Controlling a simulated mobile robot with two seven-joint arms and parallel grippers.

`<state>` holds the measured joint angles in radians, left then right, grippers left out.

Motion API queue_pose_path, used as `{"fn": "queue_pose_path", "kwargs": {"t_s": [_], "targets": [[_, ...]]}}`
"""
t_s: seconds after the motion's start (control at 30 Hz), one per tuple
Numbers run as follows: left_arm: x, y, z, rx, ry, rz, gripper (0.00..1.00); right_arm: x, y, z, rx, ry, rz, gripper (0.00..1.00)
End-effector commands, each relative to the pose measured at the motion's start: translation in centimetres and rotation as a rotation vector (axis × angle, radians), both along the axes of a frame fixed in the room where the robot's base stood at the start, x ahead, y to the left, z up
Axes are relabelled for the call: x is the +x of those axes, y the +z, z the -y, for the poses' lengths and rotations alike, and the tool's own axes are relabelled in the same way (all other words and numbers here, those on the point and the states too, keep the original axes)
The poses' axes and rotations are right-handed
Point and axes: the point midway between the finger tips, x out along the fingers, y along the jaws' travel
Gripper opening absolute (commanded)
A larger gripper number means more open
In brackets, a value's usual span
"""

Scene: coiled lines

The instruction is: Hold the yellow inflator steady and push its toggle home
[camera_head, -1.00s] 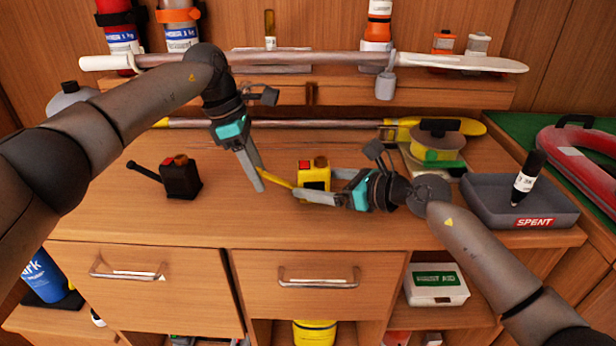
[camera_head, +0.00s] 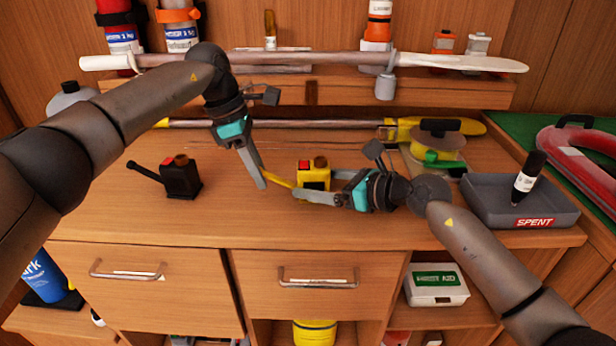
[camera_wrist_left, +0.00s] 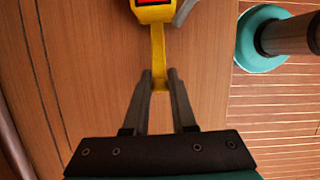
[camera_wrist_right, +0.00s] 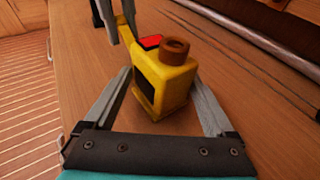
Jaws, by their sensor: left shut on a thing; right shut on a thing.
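The yellow inflator (camera_head: 314,177) stands upright on the wooden bench, with a red patch and a brown cap on top. It also shows in the right wrist view (camera_wrist_right: 171,84), with a dark panel on its side. My right gripper (camera_head: 318,187) is shut on its body, one finger on each side. The inflator's yellow toggle (camera_head: 280,181) sticks out to the left as a thin arm. My left gripper (camera_head: 263,183) is shut on the toggle's outer end. The left wrist view shows the toggle (camera_wrist_left: 158,50) running from between the fingertips to the body.
A black inflator-like unit (camera_head: 181,176) with a lever stands on the bench to the left. A grey tray (camera_head: 480,207) marked SPENT holds a black-and-white cylinder at right. A yellow-ended pole (camera_head: 310,124) lies behind. The bench front between is clear.

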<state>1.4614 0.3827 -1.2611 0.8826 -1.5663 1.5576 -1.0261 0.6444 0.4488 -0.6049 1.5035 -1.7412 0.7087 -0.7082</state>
Motion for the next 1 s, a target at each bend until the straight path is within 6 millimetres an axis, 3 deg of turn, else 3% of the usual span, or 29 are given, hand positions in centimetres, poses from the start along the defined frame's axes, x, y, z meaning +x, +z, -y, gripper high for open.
{"fn": "queue_pose_path", "kwargs": {"t_s": [1.0], "targets": [[-0.1, 2.0, 1.9, -0.006, -0.007, -0.006, 0.02, 0.2, 0.0, 0.2, 0.000, -0.009, 0.000, 0.45]]}}
